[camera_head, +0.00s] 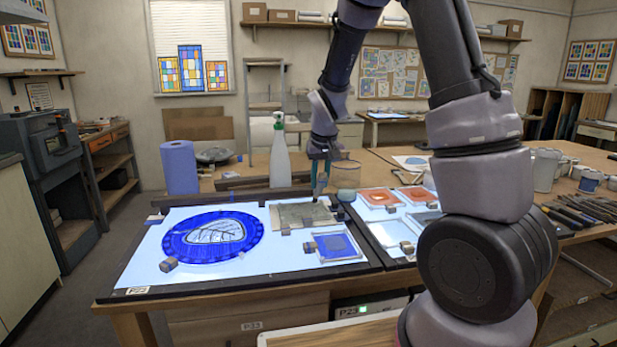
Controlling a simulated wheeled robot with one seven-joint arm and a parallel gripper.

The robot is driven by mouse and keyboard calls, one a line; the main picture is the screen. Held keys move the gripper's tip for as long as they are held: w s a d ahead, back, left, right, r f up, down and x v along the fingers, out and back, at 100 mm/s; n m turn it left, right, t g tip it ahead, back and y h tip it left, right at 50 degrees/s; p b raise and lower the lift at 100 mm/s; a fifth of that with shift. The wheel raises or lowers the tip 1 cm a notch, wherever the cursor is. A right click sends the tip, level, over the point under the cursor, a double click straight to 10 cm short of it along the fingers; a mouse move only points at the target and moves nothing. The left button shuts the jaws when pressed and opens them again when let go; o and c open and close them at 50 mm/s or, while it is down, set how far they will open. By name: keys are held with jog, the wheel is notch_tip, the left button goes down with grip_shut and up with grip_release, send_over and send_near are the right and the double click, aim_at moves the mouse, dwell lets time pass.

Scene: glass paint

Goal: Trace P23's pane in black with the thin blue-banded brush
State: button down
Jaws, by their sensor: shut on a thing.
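A light table (130,262) holds a round blue pane (180,240) with a pale centre crossed by dark lines. A small tag (137,290) sits on its front left corner, too small to read surely. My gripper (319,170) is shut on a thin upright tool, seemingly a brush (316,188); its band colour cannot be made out. The tool points down over a grey-beige slab (303,215) at the table's back right; whether its tip touches cannot be told. A small square blue pane (334,247) lies in front of the slab.
A spray bottle (279,155) and a blue paper roll (180,168) stand behind the light table. Small metal blocks (168,265) sit around the panes. Orange panes (380,197) and a jar (347,173) are right of the gripper. My arm hides part of the right side.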

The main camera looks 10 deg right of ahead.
jog(key=s+a, duration=0.3)
jog(key=a, duration=0.6)
jog(key=shift+f, duration=0.15)
dwell(0.5)
jog(key=shift+f, duration=0.5)
dwell(0.6)
jog(key=shift+w, duration=0.1)
